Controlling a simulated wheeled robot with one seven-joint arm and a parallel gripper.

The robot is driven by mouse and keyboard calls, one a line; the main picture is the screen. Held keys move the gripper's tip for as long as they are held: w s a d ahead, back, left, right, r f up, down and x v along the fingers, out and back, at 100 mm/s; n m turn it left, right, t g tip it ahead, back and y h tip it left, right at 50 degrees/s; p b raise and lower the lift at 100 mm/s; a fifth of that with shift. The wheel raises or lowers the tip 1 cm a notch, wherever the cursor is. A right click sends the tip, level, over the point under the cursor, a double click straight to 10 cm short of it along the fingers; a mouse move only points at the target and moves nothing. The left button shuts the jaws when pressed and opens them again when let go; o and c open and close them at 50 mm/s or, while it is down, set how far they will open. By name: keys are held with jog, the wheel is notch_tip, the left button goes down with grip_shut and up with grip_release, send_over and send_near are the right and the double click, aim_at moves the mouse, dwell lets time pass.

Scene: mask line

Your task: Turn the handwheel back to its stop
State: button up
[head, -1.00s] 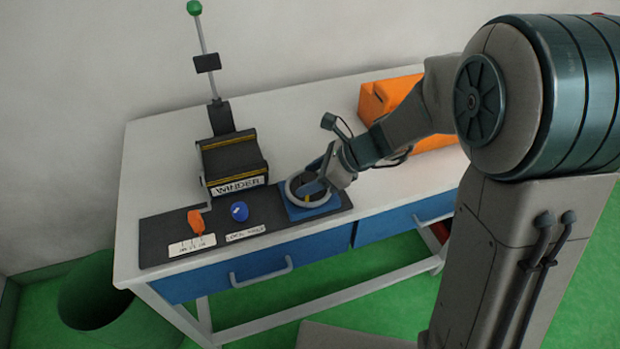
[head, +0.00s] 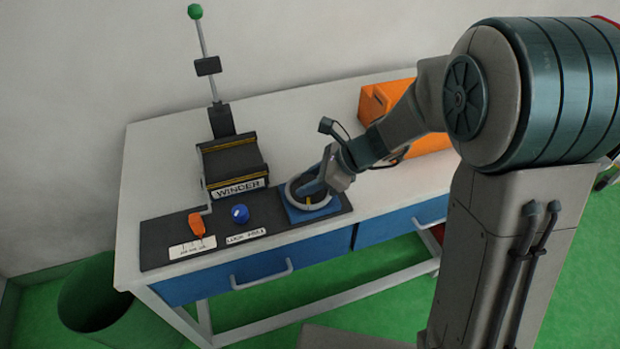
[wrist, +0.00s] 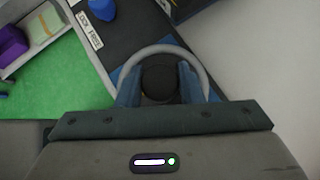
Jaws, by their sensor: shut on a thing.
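The handwheel is a pale grey ring (head: 289,193) with a yellow mark, on a blue plate (head: 296,216) at the right end of the dark panel. In the wrist view its rim (wrist: 165,49) arches past my fingertips, around a dark round hub (wrist: 159,80). My gripper (head: 313,188) reaches down into the wheel from the right. In the wrist view the blue fingers of my gripper (wrist: 158,88) stand on either side of the hub, and it is shut on the handwheel. The exact contact is hidden.
Left of the wheel are a blue knob (head: 240,214), an orange lever (head: 196,226) and the black WINDER unit (head: 232,165) with a tall green-tipped rod. An orange box (head: 377,101) stands behind my arm. A green bin (head: 90,290) is on the floor at left.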

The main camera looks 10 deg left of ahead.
jog(key=n+g+h+p, duration=0.1)
jog(key=n+g+p, duration=0.1)
jog(key=n, duration=0.1)
jog(key=n+g+p, duration=0.2)
jog(key=n, duration=0.1)
jog(key=shift+w+r+n+g+h, duration=0.1)
jog(key=shift+r+n+g+h, duration=0.05)
jog(key=shift+n+g+h, duration=0.2)
jog(key=n+g+h+p, duration=0.1)
jog(key=n+h, duration=0.1)
jog(key=n, duration=0.1)
jog(key=n+g+h+p, duration=0.2)
jog(key=n, duration=0.1)
jog(key=shift+a+p, duration=0.1)
jog(key=shift+p, duration=0.2)
jog(key=n+g+h+p, duration=0.1)
jog(key=n+h, duration=0.2)
jog(key=n, duration=0.2)
jog(key=shift+h, duration=0.25)
jog(key=n+t+h, duration=0.1)
jog(key=n+h, duration=0.2)
jog(key=n, duration=0.1)
jog(key=shift+n, duration=0.25)
jog(key=shift+h, duration=0.4)
jog(key=o, duration=1)
jog(key=shift+c, duration=0.2)
